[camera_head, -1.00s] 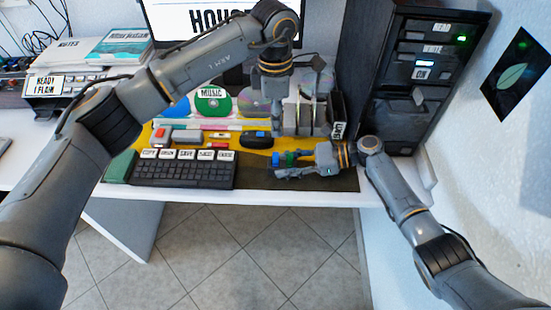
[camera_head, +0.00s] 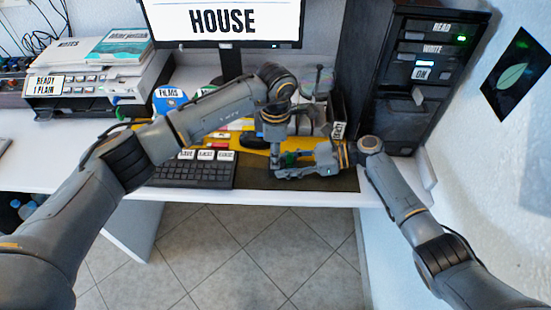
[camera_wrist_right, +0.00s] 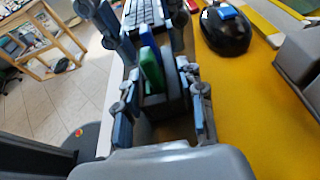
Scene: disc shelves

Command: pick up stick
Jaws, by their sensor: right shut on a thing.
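A green stick (camera_wrist_right: 152,72) and a blue stick (camera_wrist_right: 147,36) stand side by side in a dark holder (camera_wrist_right: 165,105) in the right wrist view. The green one also shows in the head view (camera_head: 290,158), small and partly covered. My right gripper (camera_head: 283,172) is shut on the holder, above the desk's front edge. My left gripper (camera_head: 274,152) points down over the far end of the right gripper, close to the sticks. Its fingertips are too small and overlapped to tell whether they are open, or whether they touch a stick.
A keyboard (camera_head: 195,174) lies left of the grippers on the white desk (camera_head: 60,165). A black mouse (camera_wrist_right: 226,32) sits on the yellow mat (camera_wrist_right: 245,100). A black tower (camera_head: 400,80) stands at the right, and a monitor (camera_head: 222,22) at the back.

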